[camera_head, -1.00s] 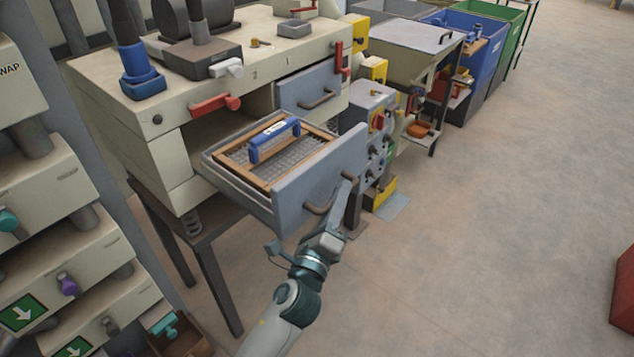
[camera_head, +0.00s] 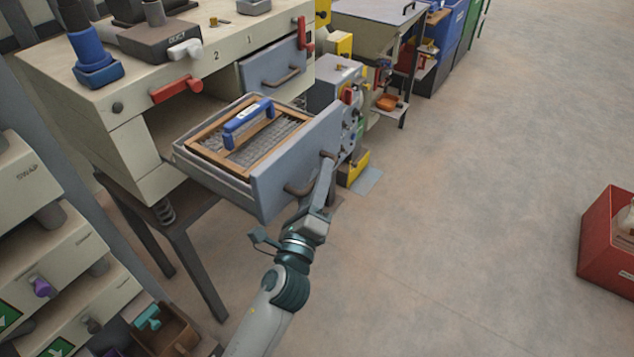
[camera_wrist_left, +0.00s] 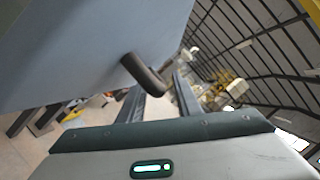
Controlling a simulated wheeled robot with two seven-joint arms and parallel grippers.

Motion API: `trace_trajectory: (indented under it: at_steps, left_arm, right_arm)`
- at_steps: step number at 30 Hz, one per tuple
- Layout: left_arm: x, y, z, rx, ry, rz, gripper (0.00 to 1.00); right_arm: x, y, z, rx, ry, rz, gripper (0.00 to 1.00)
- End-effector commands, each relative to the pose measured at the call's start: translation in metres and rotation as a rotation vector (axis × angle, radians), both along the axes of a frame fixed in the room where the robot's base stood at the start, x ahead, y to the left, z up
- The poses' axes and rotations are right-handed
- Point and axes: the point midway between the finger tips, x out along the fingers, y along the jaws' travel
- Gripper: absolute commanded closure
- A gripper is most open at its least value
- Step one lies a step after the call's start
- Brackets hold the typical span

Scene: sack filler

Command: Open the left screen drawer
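The left screen drawer (camera_head: 262,185) is pulled well out of the cabinet, with a grey-blue front and a brown bar handle (camera_head: 300,188). A wood-framed screen (camera_head: 207,146) with a blue handle (camera_head: 246,121) lies inside. My left gripper (camera_head: 327,172) is at the right part of the drawer handle, in front of the drawer face. In the left wrist view its two fingers (camera_wrist_left: 163,92) stand apart, with the drawer handle (camera_wrist_left: 143,75) close to them, partly across the left finger. Whether they touch it is unclear. My right gripper is out of view.
The right drawer (camera_head: 273,68) beside it is nearly closed. A red lever (camera_head: 177,89) sits above the open drawer. A control box with yellow parts (camera_head: 340,95) stands close behind. A red bin (camera_head: 606,240) is at far right; the floor between is clear.

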Motion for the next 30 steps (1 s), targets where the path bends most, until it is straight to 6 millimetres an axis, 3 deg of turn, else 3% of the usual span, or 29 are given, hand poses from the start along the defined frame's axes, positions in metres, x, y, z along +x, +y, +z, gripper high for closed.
trace_trajectory:
  at_steps: [8,18,21,30]
  left_arm:
    - [-0.013,0.004,-0.005,0.0,0.001,0.001,0.69]
    - [-0.065,0.022,-0.019,0.002,0.002,0.0,0.69]
    - [-0.084,0.029,-0.023,0.0,0.002,-0.001,0.69]
    - [-0.132,0.045,-0.034,-0.001,0.002,-0.002,0.69]
  right_arm:
    - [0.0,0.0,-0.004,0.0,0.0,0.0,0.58]
    - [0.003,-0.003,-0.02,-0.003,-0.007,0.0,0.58]
    - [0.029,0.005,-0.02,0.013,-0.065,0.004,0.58]
    - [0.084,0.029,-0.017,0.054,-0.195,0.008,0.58]
